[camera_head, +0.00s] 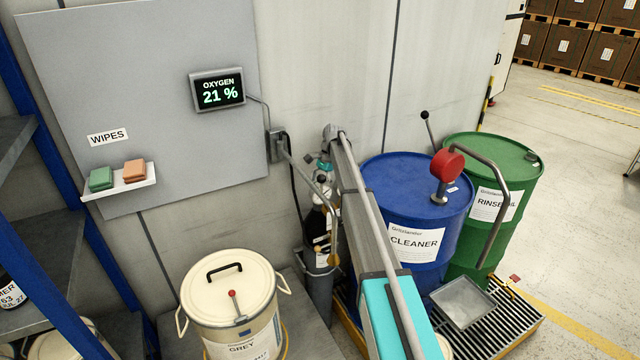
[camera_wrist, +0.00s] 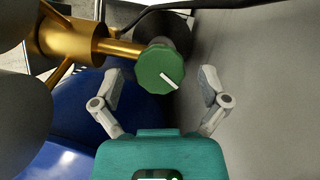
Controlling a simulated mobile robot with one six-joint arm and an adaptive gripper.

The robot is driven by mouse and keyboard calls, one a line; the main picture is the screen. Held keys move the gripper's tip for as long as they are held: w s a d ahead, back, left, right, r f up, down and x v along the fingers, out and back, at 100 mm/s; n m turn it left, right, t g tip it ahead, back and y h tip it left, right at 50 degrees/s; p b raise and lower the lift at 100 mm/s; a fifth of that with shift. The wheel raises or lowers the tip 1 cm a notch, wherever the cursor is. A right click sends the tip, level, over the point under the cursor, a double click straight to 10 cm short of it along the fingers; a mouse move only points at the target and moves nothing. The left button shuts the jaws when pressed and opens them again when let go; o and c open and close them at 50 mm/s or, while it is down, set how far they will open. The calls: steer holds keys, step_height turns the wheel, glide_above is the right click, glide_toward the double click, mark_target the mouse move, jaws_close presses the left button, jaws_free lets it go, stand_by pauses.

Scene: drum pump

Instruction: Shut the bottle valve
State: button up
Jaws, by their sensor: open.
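The bottle (camera_head: 318,285) is a dark cylinder with a white label, standing upright against the wall behind my arm in the head view. Brass fittings show near its top, partly hidden by my arm. In the wrist view the green round valve knob (camera_wrist: 160,68), with a white mark on its face, sits at the end of a brass stem (camera_wrist: 118,47). My gripper (camera_wrist: 160,76) is open, with one finger on each side of the knob and a visible gap to each. In the head view my gripper is mostly hidden by my arm.
A blue drum (camera_head: 415,195) and a green drum (camera_head: 522,160) stand right of the bottle on a grated pallet (camera_head: 515,315). A cream lidded bin (camera_head: 230,285) stands front left. The wall display (camera_head: 217,91) reads OXYGEN 21 %. A wipes shelf (camera_head: 120,187) hangs at left.

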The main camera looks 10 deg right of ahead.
steer(key=shift+m, duration=0.4)
